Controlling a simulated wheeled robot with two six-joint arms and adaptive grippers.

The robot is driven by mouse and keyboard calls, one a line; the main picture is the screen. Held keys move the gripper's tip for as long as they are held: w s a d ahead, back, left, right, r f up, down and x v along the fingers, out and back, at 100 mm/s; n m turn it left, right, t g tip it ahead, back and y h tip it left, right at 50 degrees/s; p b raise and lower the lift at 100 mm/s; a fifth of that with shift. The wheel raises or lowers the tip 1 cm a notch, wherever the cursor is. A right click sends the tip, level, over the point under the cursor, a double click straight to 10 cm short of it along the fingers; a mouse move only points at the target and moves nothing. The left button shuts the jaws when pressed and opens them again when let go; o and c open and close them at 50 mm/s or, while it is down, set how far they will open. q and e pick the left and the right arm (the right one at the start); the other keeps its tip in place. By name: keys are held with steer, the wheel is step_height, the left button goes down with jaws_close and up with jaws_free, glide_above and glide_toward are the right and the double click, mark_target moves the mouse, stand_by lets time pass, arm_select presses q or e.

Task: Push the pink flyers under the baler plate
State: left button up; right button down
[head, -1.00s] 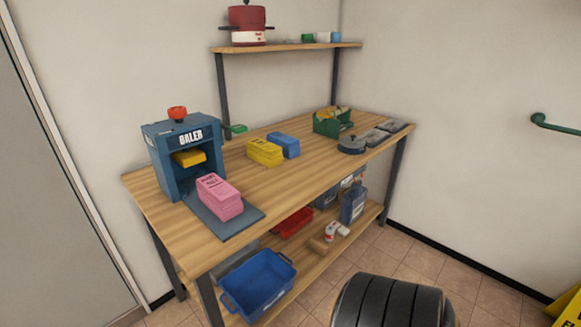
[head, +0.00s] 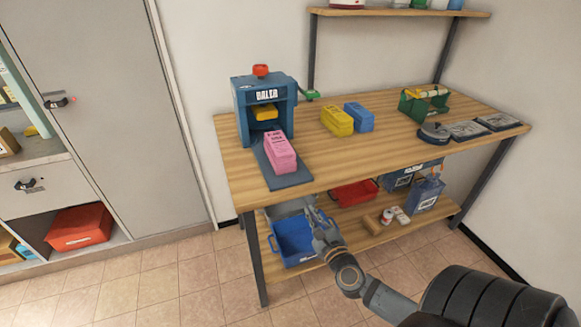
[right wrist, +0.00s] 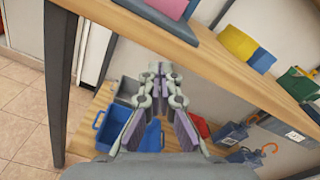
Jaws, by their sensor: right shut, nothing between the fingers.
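The pink flyers (head: 280,152) are a stack lying on the dark feed plate (head: 290,181) in front of the blue baler (head: 243,105). The yellow baler plate (head: 265,112) hangs inside the baler's opening, behind the stack. A red knob (head: 261,70) tops the baler. My right gripper (head: 312,212) is shut and empty, below and in front of the table's front edge, apart from the flyers. In the right wrist view the gripper (right wrist: 161,68) points toward the table edge, and the pink stack (right wrist: 170,8) shows at the top. My left gripper is out of view.
Yellow (head: 337,121) and blue (head: 360,117) bundles stand right of the baler on the wooden table (head: 390,160). A green caddy (head: 424,102) stands farther right. A blue bin (head: 294,240) and a red tray (head: 354,194) sit on the lower shelf.

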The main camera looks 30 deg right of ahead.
step_height(320, 180, up, 6)
steer(key=a+m, duration=0.2)
steer(key=m, duration=0.3)
steer(key=p, duration=0.2)
glide_toward(287, 166)
steer(key=x, duration=0.7)
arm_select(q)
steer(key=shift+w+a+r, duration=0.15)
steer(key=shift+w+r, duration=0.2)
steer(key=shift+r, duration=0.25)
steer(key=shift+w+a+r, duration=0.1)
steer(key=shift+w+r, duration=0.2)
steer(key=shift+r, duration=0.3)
